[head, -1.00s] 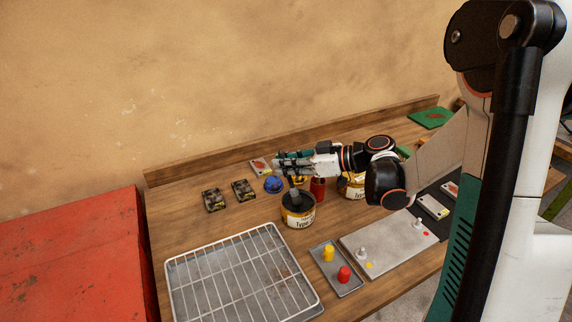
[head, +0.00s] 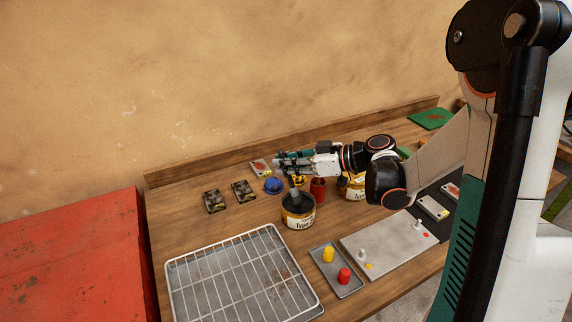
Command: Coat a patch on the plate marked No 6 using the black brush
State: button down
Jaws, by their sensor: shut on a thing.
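My gripper (head: 282,163) is over the back middle of the bench, its fingers pointing left. It is shut on what looks like the black brush (head: 294,196), whose dark shape hangs below the fingers into an open can (head: 299,218) labelled "Type". The grip itself is hidden by the fingers. A small plate with a reddish patch (head: 259,166) lies just left of my fingertips. More plates lie at the right, a light one (head: 433,208) and a red-patched one (head: 452,190), partly behind my arm. No plate number is readable, so I cannot tell which is No 6.
A wire rack on a tray (head: 205,281) fills the front left. A small tray (head: 326,272) holds yellow and red caps. A grey board (head: 385,249) carries pegs. A blue object (head: 273,186), a red cup (head: 318,189) and another can (head: 352,188) stand near my gripper.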

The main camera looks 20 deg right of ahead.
jog(key=shift+r+p, duration=2)
jog(key=shift+r, duration=1.25)
